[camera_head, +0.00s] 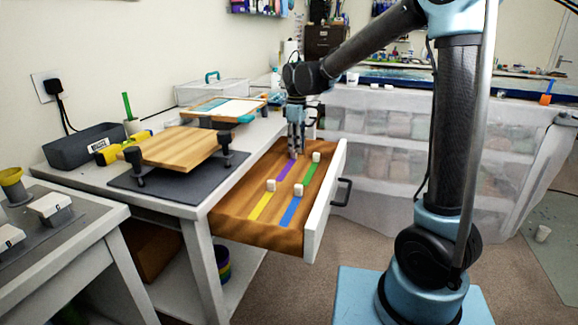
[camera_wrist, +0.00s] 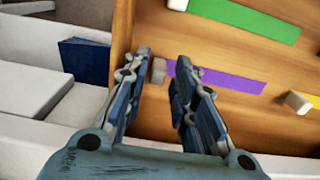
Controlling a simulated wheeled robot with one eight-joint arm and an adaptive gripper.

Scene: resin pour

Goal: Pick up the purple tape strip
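The purple tape strip (camera_head: 286,168) lies flat in the open wooden drawer (camera_head: 234,213). In the head view its far end is hidden by my gripper (camera_head: 296,150), which points down over it. In the wrist view the purple strip (camera_wrist: 230,80) runs right from a small pale block (camera_wrist: 158,71) at its end. My gripper (camera_wrist: 162,60) is open there, with one finger on each side of that block. The right finger overlaps part of the strip. I cannot tell whether either finger touches the block.
The drawer also holds a green strip (camera_head: 310,173), a yellow strip (camera_head: 260,206) and a blue strip (camera_head: 291,211), each with a white block at one end. The drawer's white front (camera_head: 326,205) stands at the right.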

